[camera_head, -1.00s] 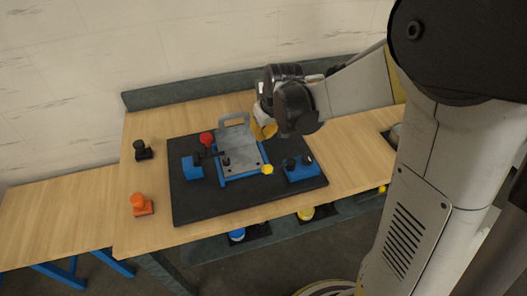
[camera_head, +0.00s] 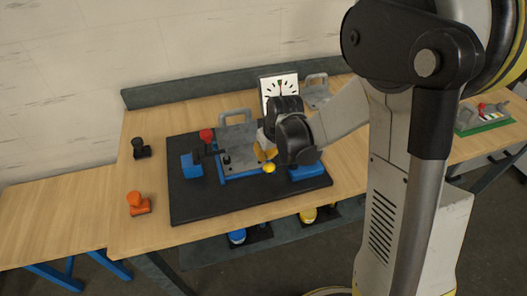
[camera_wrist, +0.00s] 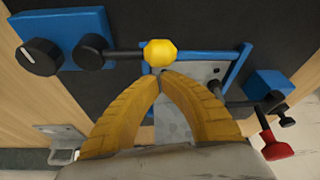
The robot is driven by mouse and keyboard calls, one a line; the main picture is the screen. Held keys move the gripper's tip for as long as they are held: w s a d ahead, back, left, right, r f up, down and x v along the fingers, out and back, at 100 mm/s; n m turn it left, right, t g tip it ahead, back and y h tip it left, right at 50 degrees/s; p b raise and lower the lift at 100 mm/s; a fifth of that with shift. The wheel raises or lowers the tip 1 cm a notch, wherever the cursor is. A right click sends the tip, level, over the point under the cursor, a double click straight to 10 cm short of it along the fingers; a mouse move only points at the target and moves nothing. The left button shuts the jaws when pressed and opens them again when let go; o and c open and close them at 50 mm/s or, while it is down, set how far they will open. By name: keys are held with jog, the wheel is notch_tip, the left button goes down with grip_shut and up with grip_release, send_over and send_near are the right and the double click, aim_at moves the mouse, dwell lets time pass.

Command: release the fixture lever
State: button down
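The fixture (camera_head: 240,135) is a grey plate in a blue frame on a black mat. A lever with a yellow knob (camera_head: 269,168) lies at its front right; in the wrist view the knob (camera_wrist: 160,52) ends a black rod from a hub on the right blue block (camera_wrist: 65,30). A second lever with a red knob (camera_head: 206,135) stands at the left; it also shows in the wrist view (camera_wrist: 277,147). My gripper (camera_head: 266,153) is just above and behind the yellow knob. Its yellow fingertips (camera_wrist: 164,76) meet, with nothing seen between them. Contact with the knob cannot be told.
A black dial (camera_wrist: 39,56) sits beside the lever hub. An orange part (camera_head: 138,203) and a black part (camera_head: 141,149) stand left of the mat (camera_head: 200,208). A gauge (camera_head: 279,87) and a handled plate (camera_head: 316,91) stand behind. The mat's front left is clear.

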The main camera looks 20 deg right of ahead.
jog(key=shift+s, duration=0.15)
jog(key=shift+s+a+n, duration=0.1)
jog(key=shift+s+n, duration=0.1)
jog(key=shift+n, duration=0.2)
